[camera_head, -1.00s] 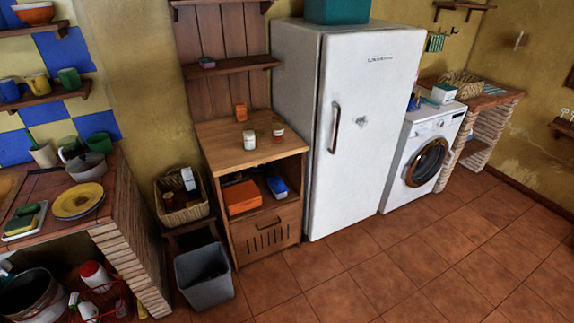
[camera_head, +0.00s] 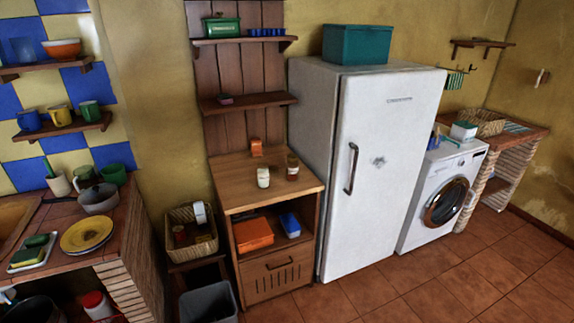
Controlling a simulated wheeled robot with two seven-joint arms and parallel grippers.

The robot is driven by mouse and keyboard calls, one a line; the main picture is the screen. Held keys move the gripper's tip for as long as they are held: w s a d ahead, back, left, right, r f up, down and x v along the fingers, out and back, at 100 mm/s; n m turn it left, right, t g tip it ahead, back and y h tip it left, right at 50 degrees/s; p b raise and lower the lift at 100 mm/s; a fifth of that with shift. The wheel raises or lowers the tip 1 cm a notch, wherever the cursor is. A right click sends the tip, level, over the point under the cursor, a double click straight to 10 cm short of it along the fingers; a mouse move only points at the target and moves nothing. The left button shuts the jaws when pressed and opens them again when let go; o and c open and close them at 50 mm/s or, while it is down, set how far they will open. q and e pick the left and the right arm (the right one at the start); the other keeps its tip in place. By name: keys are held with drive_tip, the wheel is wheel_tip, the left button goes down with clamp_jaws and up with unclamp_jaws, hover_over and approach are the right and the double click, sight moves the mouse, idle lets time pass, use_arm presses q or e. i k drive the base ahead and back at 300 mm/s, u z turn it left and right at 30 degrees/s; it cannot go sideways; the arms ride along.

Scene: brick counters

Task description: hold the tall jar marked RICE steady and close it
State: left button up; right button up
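Two small jars stand upright on top of the wooden cabinet (camera_head: 235,197). One is a whitish jar (camera_head: 263,177) near the middle of the top. The other is a jar with a brownish look (camera_head: 292,168), just behind it and to the right, apart from it. Both are too small to read any label, so I cannot tell which is marked RICE. I cannot tell whether either has a lid on. Neither of my grippers shows in the view.
An orange object (camera_head: 256,147) stands at the back of the cabinet top. A white fridge (camera_head: 390,170) rises directly to the right. A basket (camera_head: 193,247) and a grey bin (camera_head: 208,303) stand to the left. Tiled floor (camera_head: 400,300) is clear in front.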

sight(263, 167)
drive_tip(key=z, duration=0.15)
drive_tip(key=i, duration=1)
drive_tip(key=u, duration=0.05)
